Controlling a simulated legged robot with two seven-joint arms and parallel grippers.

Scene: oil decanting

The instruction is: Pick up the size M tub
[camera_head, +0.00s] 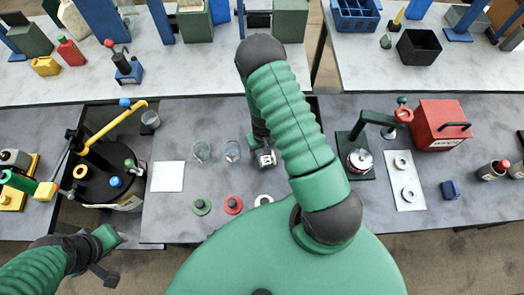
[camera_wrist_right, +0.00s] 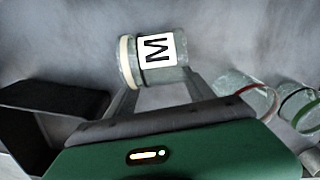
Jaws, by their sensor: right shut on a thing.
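The size M tub (camera_wrist_right: 158,52) is a grey-green cylinder with a white label marked M and a pale rim at one end. It lies between the fingers of my right gripper (camera_wrist_right: 160,86), which is shut on it. In the head view, the tub (camera_head: 267,158) shows just left of my green right arm, at the end of my right gripper (camera_head: 262,146). The arm hides part of this area. I cannot tell whether the tub touches the table. My left gripper (camera_head: 104,256) is low at the left, away from the tub; its finger gap is unclear.
Two clear vessels (camera_head: 202,151) (camera_head: 233,150) stand left of the tub on the grey table. A dark drum (camera_head: 110,172) stands at left; a red box (camera_head: 441,124) and green stand (camera_head: 355,158) at right.

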